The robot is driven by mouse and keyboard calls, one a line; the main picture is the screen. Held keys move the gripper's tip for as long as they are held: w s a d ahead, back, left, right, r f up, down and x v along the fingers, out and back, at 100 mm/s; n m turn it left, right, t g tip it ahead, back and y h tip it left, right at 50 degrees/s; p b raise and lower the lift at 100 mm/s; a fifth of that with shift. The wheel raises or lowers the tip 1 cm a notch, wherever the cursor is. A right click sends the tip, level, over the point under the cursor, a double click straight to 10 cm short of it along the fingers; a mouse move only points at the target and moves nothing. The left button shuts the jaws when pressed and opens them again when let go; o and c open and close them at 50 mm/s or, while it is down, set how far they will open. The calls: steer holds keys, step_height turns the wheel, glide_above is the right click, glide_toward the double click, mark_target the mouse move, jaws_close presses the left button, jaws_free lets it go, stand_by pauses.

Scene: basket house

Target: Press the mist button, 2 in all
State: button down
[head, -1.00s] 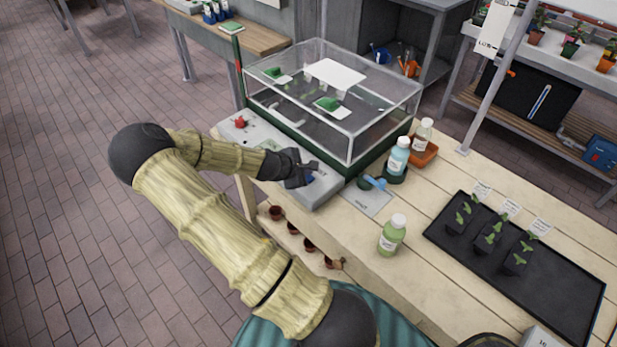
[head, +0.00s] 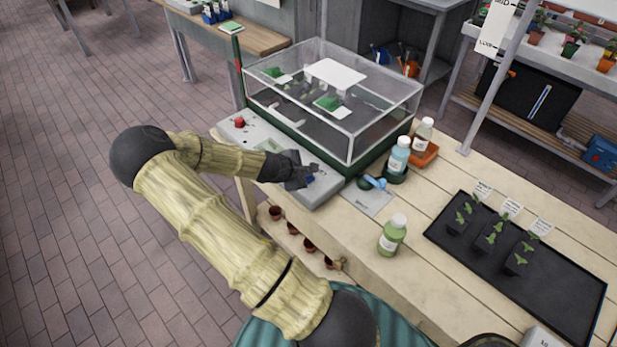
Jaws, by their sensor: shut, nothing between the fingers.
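A grey control panel (head: 325,187) runs along the front of a clear-walled propagator box (head: 330,100) on the wooden bench. A small blue patch (head: 311,179) shows on the panel right at my gripper's tip; it looks like a button, mostly hidden by the fingers. I cannot read a label marking it as the mist button. A red knob or button (head: 239,122) sits at the panel's far left end. My gripper (head: 308,177) is shut and empty, low over the panel's right part. Whether it touches the blue patch cannot be told.
A black seedling tray (head: 550,285) is further right.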

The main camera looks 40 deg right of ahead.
steer(key=shift+f, duration=0.45)
stand_by(0.4)
stand_by(0.3)
steer(key=shift+r+p, duration=0.55)
steer(key=shift+r, duration=0.35)
step_height(320, 180, up, 5)
steer(key=p, duration=0.4)
steer(key=shift+a, duration=0.1)
stand_by(2.4)
